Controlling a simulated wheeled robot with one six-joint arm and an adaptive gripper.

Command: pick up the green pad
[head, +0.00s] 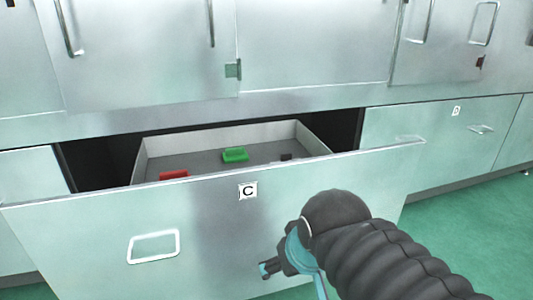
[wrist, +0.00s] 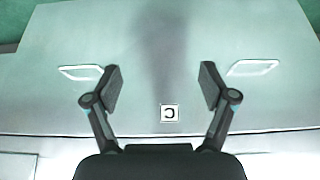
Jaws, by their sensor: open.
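The green pad (head: 235,155) lies on the floor of the open drawer (head: 215,136), near the middle of the part that shows. My gripper (head: 266,269) is outside the drawer, in front of its front panel and below the panel's top edge. In the wrist view my gripper (wrist: 160,88) has its two fingers wide apart with nothing between them. The drawer front (wrist: 160,45) with its label C (wrist: 170,114) fills most of that view. The green pad does not show in the wrist view.
A red object (head: 173,175) lies at the drawer's left, partly hidden by the front panel. A small dark object (head: 286,157) lies right of the pad. The drawer front (head: 85,210) stands between my gripper and the pad. Cabinet doors (head: 150,50) rise above the drawer.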

